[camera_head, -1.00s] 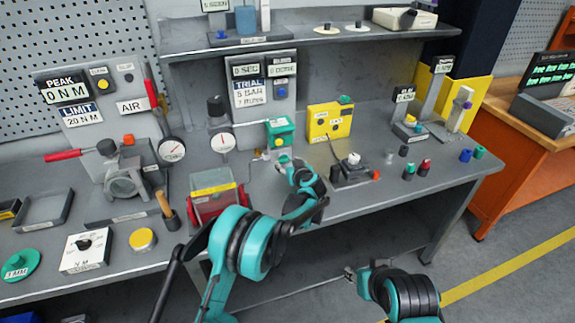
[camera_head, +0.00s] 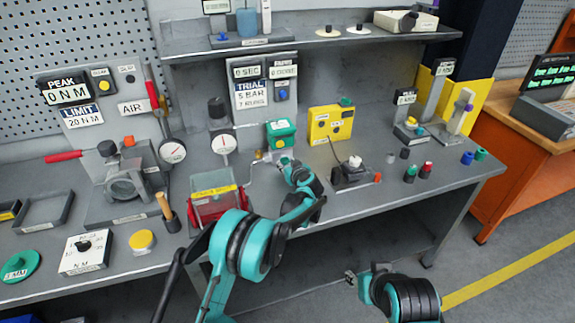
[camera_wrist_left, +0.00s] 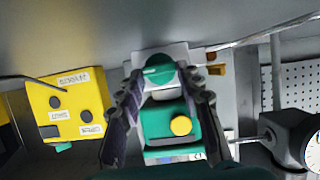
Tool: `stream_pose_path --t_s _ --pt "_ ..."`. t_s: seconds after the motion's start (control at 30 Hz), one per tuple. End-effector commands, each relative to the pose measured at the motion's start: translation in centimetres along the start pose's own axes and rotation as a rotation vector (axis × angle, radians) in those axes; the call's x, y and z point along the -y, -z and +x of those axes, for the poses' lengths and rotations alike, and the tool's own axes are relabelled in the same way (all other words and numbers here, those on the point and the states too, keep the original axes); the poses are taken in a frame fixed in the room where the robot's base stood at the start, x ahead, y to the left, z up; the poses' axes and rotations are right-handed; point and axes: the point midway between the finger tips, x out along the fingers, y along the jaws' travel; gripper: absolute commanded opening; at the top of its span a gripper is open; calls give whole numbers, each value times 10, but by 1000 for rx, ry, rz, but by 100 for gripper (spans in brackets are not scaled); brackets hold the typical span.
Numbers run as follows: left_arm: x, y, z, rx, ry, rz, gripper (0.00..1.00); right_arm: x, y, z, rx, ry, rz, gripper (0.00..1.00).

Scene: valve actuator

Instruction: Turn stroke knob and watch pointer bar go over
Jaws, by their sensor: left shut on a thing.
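A small green unit with a yellow button (camera_head: 281,132) stands towards the back of the bench, and it also shows in the left wrist view (camera_wrist_left: 180,126). In the left wrist view a round green knob (camera_wrist_left: 158,69) sits on a pale block at the end of this unit. My left gripper (camera_head: 285,163) reaches over the bench in front of the unit. Its two fingers (camera_wrist_left: 158,84) are on either side of the green knob and shut on it. I cannot make out a pointer bar. My right gripper (camera_head: 351,277) hangs in front of the bench; its fingers are too small to read.
A yellow box (camera_head: 331,124) stands right of the green unit. A round gauge (camera_head: 223,144) and a red tray with a clear cover (camera_head: 216,196) are to the left. A shelf (camera_head: 300,38) runs above.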

Motion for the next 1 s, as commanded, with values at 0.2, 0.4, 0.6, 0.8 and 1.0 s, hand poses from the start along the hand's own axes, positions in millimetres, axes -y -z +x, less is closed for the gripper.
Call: stream_pose_path --t_s 0.2,0.4,0.6,0.8,1.0 --pt "3 0 0 -1 -41 -99 7 0 -2 3 0 0 0 40" --pt "5 -1 1 0 -98 -238 7 0 -5 7 0 0 0 40" --pt "8 -2 1 0 -153 -371 7 0 -8 11 0 0 0 40" --pt "9 -3 1 -1 -196 -473 7 0 -11 15 0 0 0 40" --pt "9 -3 1 0 -220 -530 7 0 -12 17 0 0 0 40"
